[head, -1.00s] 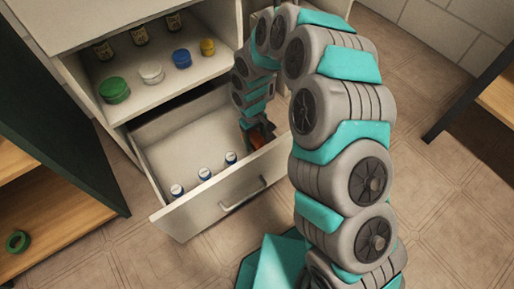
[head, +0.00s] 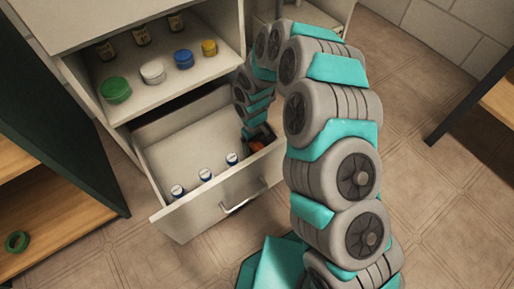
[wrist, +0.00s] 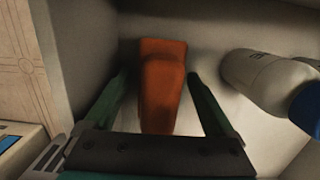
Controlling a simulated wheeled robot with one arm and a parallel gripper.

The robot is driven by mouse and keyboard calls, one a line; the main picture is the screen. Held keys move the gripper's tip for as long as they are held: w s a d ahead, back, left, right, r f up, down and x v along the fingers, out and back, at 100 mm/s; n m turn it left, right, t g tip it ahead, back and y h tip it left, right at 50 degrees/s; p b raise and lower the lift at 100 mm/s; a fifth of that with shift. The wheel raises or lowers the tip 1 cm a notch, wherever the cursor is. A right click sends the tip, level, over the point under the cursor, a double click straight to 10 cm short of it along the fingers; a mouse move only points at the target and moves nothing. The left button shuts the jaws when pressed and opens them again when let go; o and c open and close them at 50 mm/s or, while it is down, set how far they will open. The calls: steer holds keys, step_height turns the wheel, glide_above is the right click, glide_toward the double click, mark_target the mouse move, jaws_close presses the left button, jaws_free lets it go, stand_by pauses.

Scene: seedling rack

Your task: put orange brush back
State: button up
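The orange brush (wrist: 163,92) shows in the wrist view as an orange-red block with a narrower raised part, in the right-hand corner of the open drawer (head: 218,207). My gripper (wrist: 156,77) is open, one dark green finger on each side of the brush, with a visible gap on both sides. In the head view my gripper (head: 258,132) reaches down into the drawer's right end, and only a small part of the brush (head: 262,146) shows beneath it. The brush's underside is hidden.
Several white bottles with blue caps (head: 205,175) stand in the drawer; one bottle (wrist: 268,80) is close to my right finger. A green ring (head: 17,242) lies on a wooden shelf at left.

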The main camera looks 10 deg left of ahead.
steer(key=shift+r, duration=0.15)
steer(key=r, duration=0.4)
steer(key=r+p, duration=0.1)
steer(key=r, duration=0.3)
steer(key=w+a+r, duration=0.1)
steer(key=r, duration=0.3)
steer(key=shift+p, duration=0.35)
